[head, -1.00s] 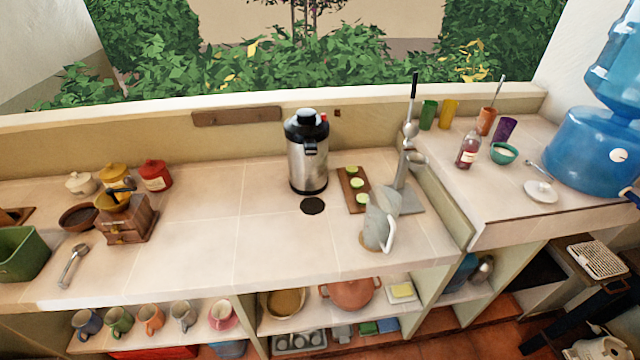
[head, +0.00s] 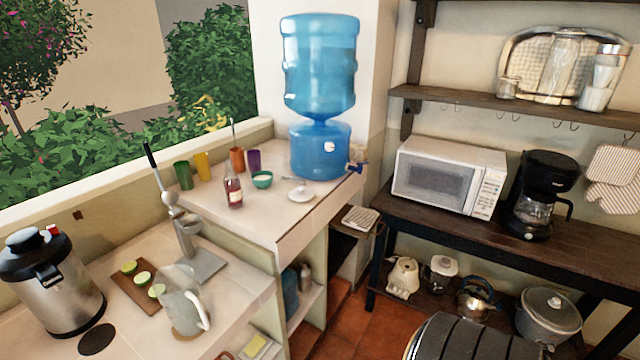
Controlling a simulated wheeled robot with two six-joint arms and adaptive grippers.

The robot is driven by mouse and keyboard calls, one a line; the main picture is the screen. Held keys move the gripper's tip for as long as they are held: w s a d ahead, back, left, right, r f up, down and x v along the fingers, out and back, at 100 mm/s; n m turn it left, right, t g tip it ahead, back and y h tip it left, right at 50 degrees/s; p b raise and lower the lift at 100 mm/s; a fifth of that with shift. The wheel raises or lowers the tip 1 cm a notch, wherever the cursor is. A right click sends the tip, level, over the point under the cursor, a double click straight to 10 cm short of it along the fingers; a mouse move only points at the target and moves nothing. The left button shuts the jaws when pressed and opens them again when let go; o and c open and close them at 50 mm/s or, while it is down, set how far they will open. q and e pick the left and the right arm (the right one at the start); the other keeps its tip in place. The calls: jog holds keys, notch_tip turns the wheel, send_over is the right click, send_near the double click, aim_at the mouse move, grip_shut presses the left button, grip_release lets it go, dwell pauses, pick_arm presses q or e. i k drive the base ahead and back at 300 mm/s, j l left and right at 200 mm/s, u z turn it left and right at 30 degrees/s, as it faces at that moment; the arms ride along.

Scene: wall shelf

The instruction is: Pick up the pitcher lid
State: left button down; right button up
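A clear pitcher (head: 180,302) with a pale handle stands upright on the tiled counter at the lower left; I cannot make out a lid on it. A tall clear glass vessel (head: 563,68) stands on the upper wall shelf in front of a silver tray (head: 520,50); I cannot tell whether it is a pitcher or has a lid. A small white knobbed lid or dish (head: 301,193) lies on the raised counter. A flat dark disc (head: 96,339) lies beside the steel dispenser. I cannot tell which, if any, is the pitcher lid. Neither gripper is visible.
The wall shelf (head: 450,98) also holds a glass and a blender-like container (head: 603,78). Below are a microwave (head: 447,175) and coffee maker (head: 540,195) on a dark table (head: 590,252). A dark ribbed object (head: 470,338) is at the bottom edge. Some red floor (head: 385,325) is clear.

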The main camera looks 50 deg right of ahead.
aim_at(301, 194)
jog(key=z, duration=1.45)
